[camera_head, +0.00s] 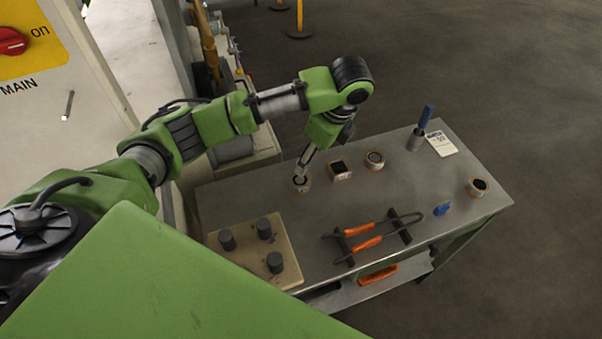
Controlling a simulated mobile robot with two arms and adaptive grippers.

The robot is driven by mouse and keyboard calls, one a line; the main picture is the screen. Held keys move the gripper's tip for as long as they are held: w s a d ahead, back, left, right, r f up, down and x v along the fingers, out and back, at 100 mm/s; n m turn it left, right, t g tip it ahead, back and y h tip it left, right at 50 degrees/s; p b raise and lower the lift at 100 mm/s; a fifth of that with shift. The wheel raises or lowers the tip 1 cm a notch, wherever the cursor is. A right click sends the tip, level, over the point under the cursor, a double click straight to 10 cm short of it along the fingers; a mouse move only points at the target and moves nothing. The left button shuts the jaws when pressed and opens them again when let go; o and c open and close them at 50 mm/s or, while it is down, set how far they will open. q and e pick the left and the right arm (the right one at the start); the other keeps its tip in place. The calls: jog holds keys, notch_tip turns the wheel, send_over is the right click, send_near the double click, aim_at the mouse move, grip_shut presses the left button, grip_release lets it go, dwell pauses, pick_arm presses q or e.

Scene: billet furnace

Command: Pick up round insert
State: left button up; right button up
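My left arm reaches in from the left, and my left gripper (301,178) points down at a small ring-shaped insert (301,186) on the grey table. The fingertips are at or just over this ring; whether they touch or grip it is too small to tell. To its right stand a block with a square dark opening (341,171) and a round insert with a round opening (375,160). Another round piece with a dark opening (478,187) stands near the table's right end. My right gripper is out of view.
The grey table (290,220) also holds a beige board with dark knobs (245,255), orange-handled tongs (367,243) on a black rack, a small blue item (441,209), a cup with a blue-handled tool (415,140) and a white label card (441,144). A control panel (30,50) stands at left.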

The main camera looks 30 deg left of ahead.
pick_arm(q)
send_near(299, 179)
jog(key=shift+s+d+f+p, duration=0.1)
jog(key=shift+s+f+p, duration=0.1)
jog(key=shift+f, duration=0.3)
jog(key=shift+s+f+p, duration=0.15)
jog(key=shift+f+p, duration=0.05)
jog(key=shift+f, duration=0.3)
jog(key=shift+w+f, duration=0.15)
jog(key=shift+f, duration=0.2)
jog(key=shift+w+a+f+p, duration=0.1)
jog(key=shift+a+f+p, duration=0.2)
jog(key=shift+f, duration=0.2)
jog(key=shift+a+f+p, duration=0.3)
jog(key=shift+f, duration=0.25)
jog(key=shift+x, duration=1.2)
jog(key=shift+w+a+f, duration=0.15)
jog(key=shift+f, duration=0.15)
jog(key=shift+c, duration=0.7)
jog(key=c, duration=1.3)
grip_shut()
jog(key=shift+w, duration=0.1)
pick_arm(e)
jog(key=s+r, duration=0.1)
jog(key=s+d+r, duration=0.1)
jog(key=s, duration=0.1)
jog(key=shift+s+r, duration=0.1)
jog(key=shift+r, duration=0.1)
